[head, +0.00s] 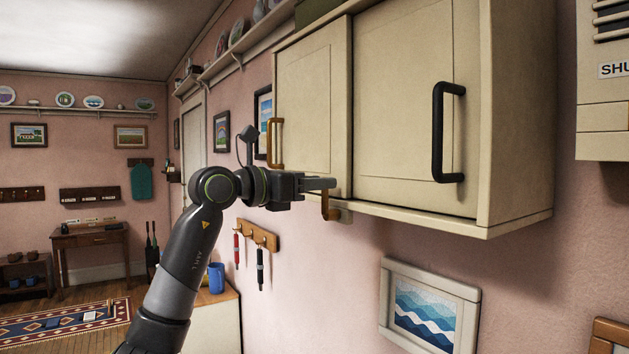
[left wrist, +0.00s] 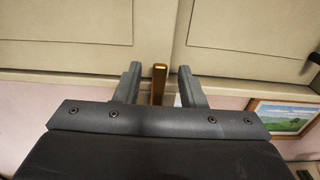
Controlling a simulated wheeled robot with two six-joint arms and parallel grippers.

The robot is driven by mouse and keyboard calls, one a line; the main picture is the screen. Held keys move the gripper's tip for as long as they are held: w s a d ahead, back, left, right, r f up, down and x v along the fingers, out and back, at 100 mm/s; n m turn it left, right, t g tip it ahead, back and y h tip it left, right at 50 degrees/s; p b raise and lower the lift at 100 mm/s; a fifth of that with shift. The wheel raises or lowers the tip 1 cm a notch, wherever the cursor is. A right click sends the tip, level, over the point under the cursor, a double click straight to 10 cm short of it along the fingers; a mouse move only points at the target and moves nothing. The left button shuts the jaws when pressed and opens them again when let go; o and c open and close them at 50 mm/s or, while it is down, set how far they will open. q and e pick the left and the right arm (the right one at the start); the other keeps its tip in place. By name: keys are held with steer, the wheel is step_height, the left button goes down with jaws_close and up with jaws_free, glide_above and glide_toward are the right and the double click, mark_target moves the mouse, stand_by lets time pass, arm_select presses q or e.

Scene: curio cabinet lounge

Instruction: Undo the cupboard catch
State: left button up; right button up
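The cream wall cupboard (head: 400,110) hangs on the pink wall with two doors, both closed. The left door has a brass handle (head: 275,143) and the right door a black handle (head: 440,132). A brass catch (head: 328,207) sits at the cupboard's lower edge near where the doors meet. My left gripper (head: 322,184) is at that lower edge, by the catch. In the left wrist view, my left gripper (left wrist: 158,86) is open, its fingers on either side of the upright brass catch (left wrist: 159,88), with gaps on both sides. My right gripper is not in view.
A framed wave picture (head: 428,310) hangs below the cupboard. A hook rail (head: 258,235) with hanging tools and a blue cup (head: 216,278) are below left. A cream wall unit (head: 603,90) is at the far right.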

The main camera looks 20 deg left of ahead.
arm_select(q)
steer(key=shift+c, duration=0.2)
steer(key=c, duration=0.7)
jaws_close()
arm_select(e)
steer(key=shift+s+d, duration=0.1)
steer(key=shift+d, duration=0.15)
